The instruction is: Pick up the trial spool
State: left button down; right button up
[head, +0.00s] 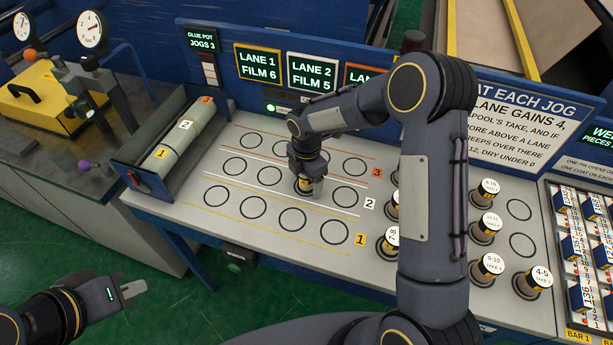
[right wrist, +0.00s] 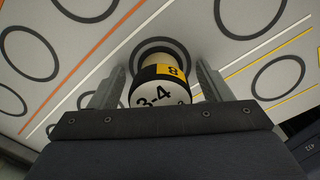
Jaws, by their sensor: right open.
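A spool with a white top marked 3-4 and a yellow-and-black band (right wrist: 158,92) stands upright between the fingers of my right gripper (right wrist: 160,78) in the right wrist view. Those fingers are open, one on each side, with a visible gap to the spool. In the head view my right gripper (head: 306,168) points down over this spool (head: 304,187), which stands in a ring of the lane 2 row and is partly hidden by the gripper. My left gripper (head: 128,284) is low at the left, away from the table, with nothing visible in it; its opening is unclear.
Several other spools, such as one marked 4-5 (head: 538,277), stand at the right of the table. Empty rings fill the lanes (head: 245,240) around my right gripper. A roller (head: 180,140) lies at the left end. Lane displays (head: 258,64) and a text board (head: 525,120) rise behind.

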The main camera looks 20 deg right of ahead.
jog(key=shift+c, duration=0.3)
jog(key=c, duration=1)
jog(key=shift+c, duration=0.3)
jog(key=shift+r, duration=0.15)
